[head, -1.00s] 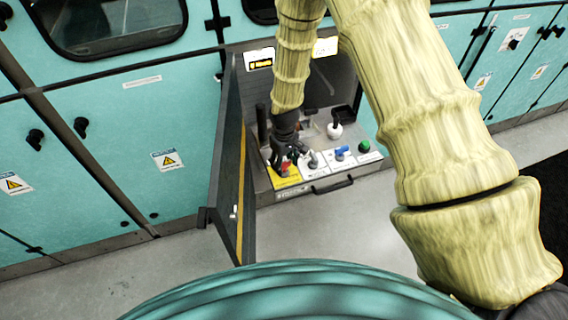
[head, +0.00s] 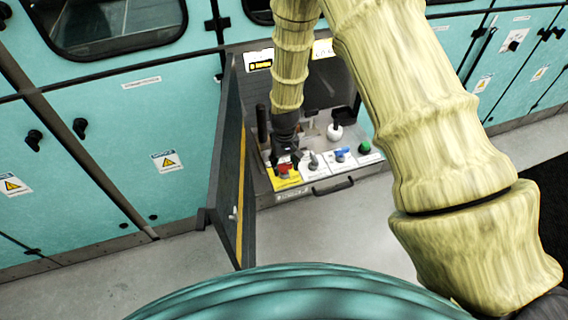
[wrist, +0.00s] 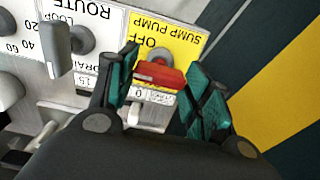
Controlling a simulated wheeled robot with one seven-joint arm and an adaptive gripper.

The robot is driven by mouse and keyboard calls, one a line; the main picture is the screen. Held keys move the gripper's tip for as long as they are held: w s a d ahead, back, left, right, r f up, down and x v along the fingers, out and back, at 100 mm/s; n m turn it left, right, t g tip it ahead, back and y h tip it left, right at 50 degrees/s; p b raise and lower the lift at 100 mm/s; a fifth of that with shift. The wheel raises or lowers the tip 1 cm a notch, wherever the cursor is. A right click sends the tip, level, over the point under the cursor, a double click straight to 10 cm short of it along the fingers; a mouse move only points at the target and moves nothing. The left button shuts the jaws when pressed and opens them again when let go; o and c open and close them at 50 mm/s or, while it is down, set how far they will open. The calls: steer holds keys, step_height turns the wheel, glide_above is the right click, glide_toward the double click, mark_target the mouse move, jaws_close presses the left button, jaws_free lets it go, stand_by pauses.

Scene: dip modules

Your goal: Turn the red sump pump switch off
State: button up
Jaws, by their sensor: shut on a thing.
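The red sump pump switch (head: 285,169) sits on a yellow-labelled plate (head: 286,183) at the front left of the panel in the open compartment. In the wrist view the red switch handle (wrist: 158,75) lies crosswise between the fingers of my gripper (wrist: 161,86), below the upside-down words "SUMP PUMP" and "OFF". My gripper is shut on the handle, with one green-padded finger at each end. In the head view my gripper (head: 284,156) reaches down onto the switch from above and partly hides it.
A grey route lever (wrist: 58,48) stands left of the switch in the wrist view. A blue switch (head: 342,154) and a green button (head: 364,146) are farther right on the panel. The open dark door (head: 228,170) stands close to my gripper's left.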

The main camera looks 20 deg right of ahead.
mark_target(285, 164)
steer(key=o, duration=1)
steer(key=shift+r, duration=0.1)
step_height(285, 164, up, 12)
steer(key=shift+f, duration=0.1)
stand_by(0.5)
